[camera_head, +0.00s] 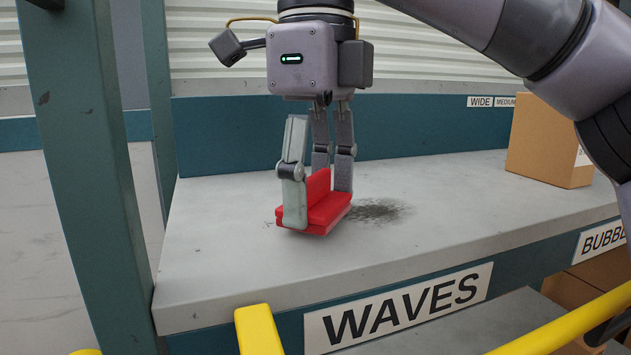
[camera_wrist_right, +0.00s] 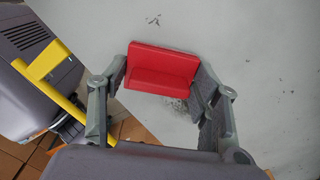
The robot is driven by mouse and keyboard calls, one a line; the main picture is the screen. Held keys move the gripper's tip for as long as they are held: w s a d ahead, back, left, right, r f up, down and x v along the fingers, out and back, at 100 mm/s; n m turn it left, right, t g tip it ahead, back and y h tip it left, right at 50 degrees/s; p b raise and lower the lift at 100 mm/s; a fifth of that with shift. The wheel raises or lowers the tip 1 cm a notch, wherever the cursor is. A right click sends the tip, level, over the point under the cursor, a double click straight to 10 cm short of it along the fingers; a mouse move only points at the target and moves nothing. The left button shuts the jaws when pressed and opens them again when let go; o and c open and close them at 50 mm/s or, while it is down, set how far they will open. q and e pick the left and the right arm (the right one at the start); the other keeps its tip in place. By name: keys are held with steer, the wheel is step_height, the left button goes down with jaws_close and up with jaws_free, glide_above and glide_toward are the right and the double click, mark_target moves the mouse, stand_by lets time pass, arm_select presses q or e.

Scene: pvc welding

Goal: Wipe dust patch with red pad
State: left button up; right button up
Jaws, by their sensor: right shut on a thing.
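My right gripper (camera_head: 318,192) is shut on the raised grip of the red pad (camera_head: 322,214). The red pad is low at the grey shelf top (camera_head: 230,250) and looks to be resting on it. A dark dust patch (camera_head: 380,211) lies just right of the pad in the head view, and the pad's edge seems to reach it. In the right wrist view the red pad (camera_wrist_right: 160,70) sits between my fingers, with part of the dust patch (camera_wrist_right: 178,104) showing below it. My left gripper is not in view.
A cardboard box (camera_head: 545,140) stands at the right of the shelf. A green upright post (camera_head: 90,170) is at the left. Yellow rails (camera_head: 258,330) run in front. The shelf left of the pad is mostly clear.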

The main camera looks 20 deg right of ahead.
mark_target(345, 197)
steer(key=shift+f+b, duration=0.35)
steer(key=shift+f, duration=0.15)
steer(key=shift+d+r+p, duration=0.25)
steer(key=shift+d+p, duration=0.4)
steer(key=shift+d, duration=0.1)
steer(key=shift+d+f, duration=0.1)
steer(key=shift+d, duration=0.7)
steer(key=shift+d+f, duration=0.2)
steer(key=shift+d, duration=1.5)
steer(key=shift+w+d+r, duration=0.1)
steer(key=shift+d, duration=2.9)
steer(key=shift+a+f, duration=0.2)
steer(key=shift+a, duration=1.4)
